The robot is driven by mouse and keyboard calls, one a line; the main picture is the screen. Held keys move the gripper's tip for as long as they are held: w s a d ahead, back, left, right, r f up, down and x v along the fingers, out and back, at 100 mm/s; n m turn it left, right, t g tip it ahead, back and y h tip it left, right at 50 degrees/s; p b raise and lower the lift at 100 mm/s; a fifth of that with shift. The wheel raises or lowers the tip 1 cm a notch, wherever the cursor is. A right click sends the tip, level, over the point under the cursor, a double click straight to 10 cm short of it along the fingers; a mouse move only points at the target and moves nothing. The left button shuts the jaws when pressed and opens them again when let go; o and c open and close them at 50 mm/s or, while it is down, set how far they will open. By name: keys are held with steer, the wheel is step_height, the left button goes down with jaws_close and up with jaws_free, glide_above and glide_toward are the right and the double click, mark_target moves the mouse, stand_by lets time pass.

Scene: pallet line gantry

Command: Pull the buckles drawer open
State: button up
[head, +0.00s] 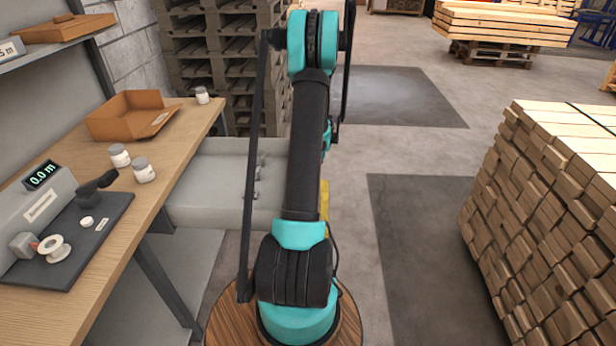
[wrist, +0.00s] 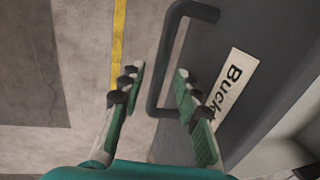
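The buckles drawer front (wrist: 225,55) is a dark grey panel in the wrist view, with a white label (wrist: 230,88) reading "Buck" before it is cut off. A dark bar handle (wrist: 167,60) stands out from the panel. My gripper (wrist: 158,73) is open, with its green fingers on either side of the handle bar in the picture. A gap shows between the bar and the left finger; I cannot tell whether the right finger touches it. The drawer front and gripper cannot be made out in the head view, where my arm blocks part of the scene.
A wooden bench (head: 120,240) on the left carries an orange open bin (head: 112,125), white jars (head: 144,170) and a grey device (head: 40,205). A grey unit (head: 205,215) stands beside it. Stacked timber (head: 545,200) is on the right.

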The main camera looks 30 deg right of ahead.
step_height(320, 180, up, 12)
steer(key=s+d, duration=0.1)
steer(key=shift+d, duration=0.4)
stand_by(0.3)
steer(key=shift+s+f, duration=0.1)
